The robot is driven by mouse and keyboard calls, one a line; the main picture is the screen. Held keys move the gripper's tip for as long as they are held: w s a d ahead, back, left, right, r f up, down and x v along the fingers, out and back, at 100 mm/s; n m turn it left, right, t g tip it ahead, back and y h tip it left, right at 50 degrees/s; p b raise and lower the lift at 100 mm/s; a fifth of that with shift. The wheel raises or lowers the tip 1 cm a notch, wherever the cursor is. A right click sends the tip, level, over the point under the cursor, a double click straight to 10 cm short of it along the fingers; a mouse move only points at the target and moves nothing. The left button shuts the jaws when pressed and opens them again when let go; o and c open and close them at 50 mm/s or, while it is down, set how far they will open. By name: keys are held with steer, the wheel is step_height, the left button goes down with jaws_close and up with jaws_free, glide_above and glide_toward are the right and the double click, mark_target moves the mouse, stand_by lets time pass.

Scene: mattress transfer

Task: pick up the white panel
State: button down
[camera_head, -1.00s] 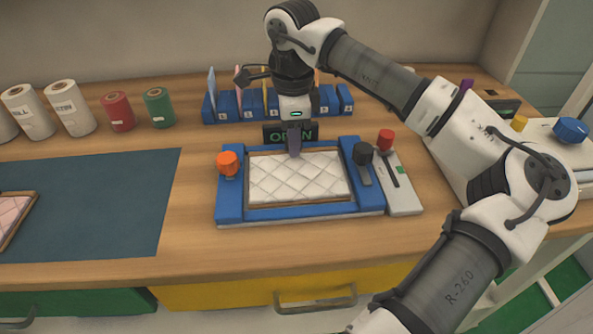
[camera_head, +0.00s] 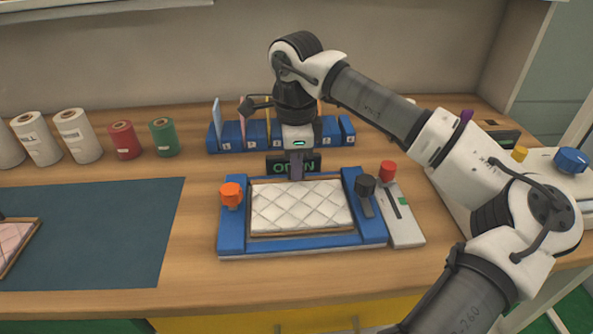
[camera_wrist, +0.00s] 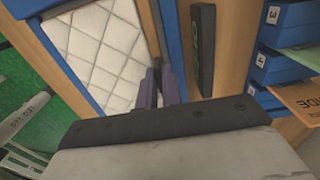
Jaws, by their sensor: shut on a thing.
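The white panel (camera_head: 300,208), quilted in diamonds with a thin wooden border, lies flat within the blue fixture (camera_head: 232,234). It also shows in the wrist view (camera_wrist: 95,50). My gripper (camera_head: 297,177) points down at the panel's far edge, near its middle. Its narrow purple-grey fingers (camera_wrist: 160,82) are shut on that edge. The fingers hide the exact contact, and no clear gap shows beneath the panel.
An orange knob (camera_head: 231,194) and a black knob (camera_head: 365,185) stand on the fixture's sides. A dark "OPEN" sign (camera_head: 311,166) and a blue numbered rack (camera_head: 228,136) stand behind. A dark mat (camera_head: 110,235) lies left, with a pinkish panel (camera_head: 15,243) on it.

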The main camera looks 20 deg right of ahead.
step_height(320, 180, up, 19)
steer(key=p, duration=1.2)
steer(key=shift+r+p, duration=0.2)
steer(key=shift+p, duration=0.1)
